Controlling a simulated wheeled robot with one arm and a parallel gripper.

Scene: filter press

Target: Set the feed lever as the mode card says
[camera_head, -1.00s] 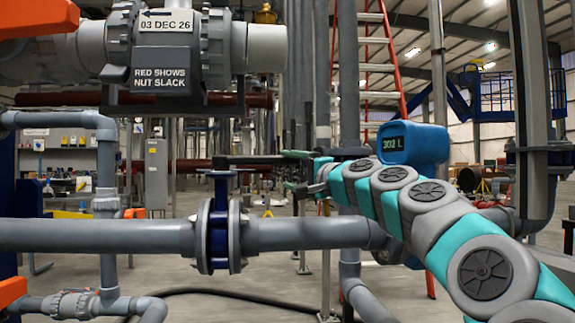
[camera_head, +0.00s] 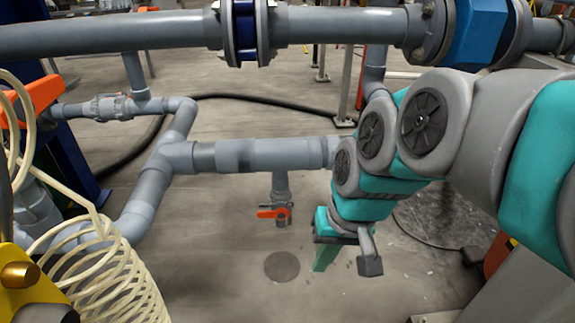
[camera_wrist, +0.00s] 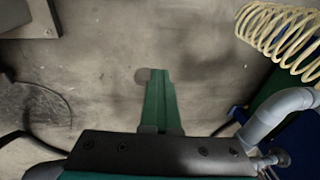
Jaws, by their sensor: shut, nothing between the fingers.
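My gripper (camera_head: 325,258) points down over the floor, in front of the grey pipes. In the wrist view its green fingers (camera_wrist: 160,100) are together and empty. A small valve with an orange handle (camera_head: 272,213) hangs below the horizontal grey pipe, to the left of my gripper and apart from it. A larger orange lever (camera_head: 32,98) is at the left edge. The blue valve body (camera_head: 245,32) is at the top, and its upper part is out of frame. I cannot tell which handle is the feed lever. No mode card is in view.
A coiled cream hose (camera_head: 105,275) stands at lower left, and it also shows in the wrist view (camera_wrist: 285,35). A grey pipe (camera_head: 150,32) crosses the top. A lower grey pipe (camera_head: 250,155) runs beside my arm. The concrete floor (camera_head: 220,240) below is mostly clear.

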